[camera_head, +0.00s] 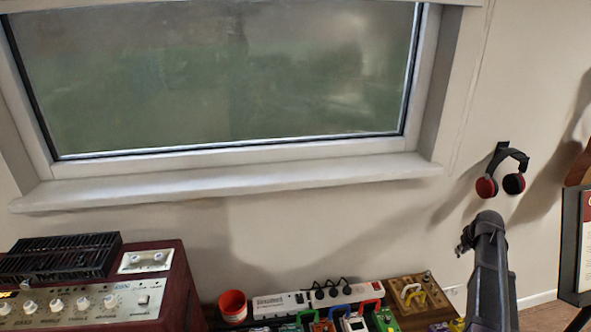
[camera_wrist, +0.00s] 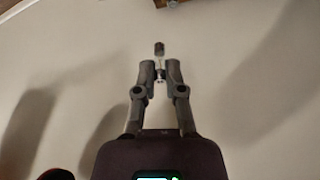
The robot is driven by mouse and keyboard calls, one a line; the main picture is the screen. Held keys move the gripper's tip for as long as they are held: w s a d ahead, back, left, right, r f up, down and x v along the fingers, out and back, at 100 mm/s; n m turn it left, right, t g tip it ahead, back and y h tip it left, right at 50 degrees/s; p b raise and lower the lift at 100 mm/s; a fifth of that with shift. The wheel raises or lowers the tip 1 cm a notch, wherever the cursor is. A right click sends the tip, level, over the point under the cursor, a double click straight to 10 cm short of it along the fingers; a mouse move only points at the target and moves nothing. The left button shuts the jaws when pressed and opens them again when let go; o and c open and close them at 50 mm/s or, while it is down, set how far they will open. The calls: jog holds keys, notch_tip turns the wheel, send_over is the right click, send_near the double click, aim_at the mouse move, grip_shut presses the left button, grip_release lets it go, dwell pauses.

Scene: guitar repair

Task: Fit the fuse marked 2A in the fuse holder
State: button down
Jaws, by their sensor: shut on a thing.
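In the wrist view my gripper (camera_wrist: 161,70) is shut on a small, thin piece with shiny metal parts (camera_wrist: 160,72), which looks like a fuse. A short dark cylinder (camera_wrist: 159,48) shows just beyond the fingertips, in line with the held piece; I cannot tell whether the two are joined. No 2A marking can be read. I cannot make out the fuse holder in either view. In the head view my arm rises at the lower right, and the fingertips cannot be made out there.
A dark red amplifier (camera_head: 105,300) with knobs stands at the lower left. A red cup (camera_head: 233,306), a white power strip (camera_head: 318,298) and several coloured pedals stand at the bottom middle. Headphones (camera_head: 502,172) hang on the wall near my arm. Plain wall lies behind my gripper.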

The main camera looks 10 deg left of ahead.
notch_tip(320, 180, up, 26)
jog(key=p, duration=2.4)
jog(key=shift+f, duration=0.15)
jog(key=shift+s, duration=0.15)
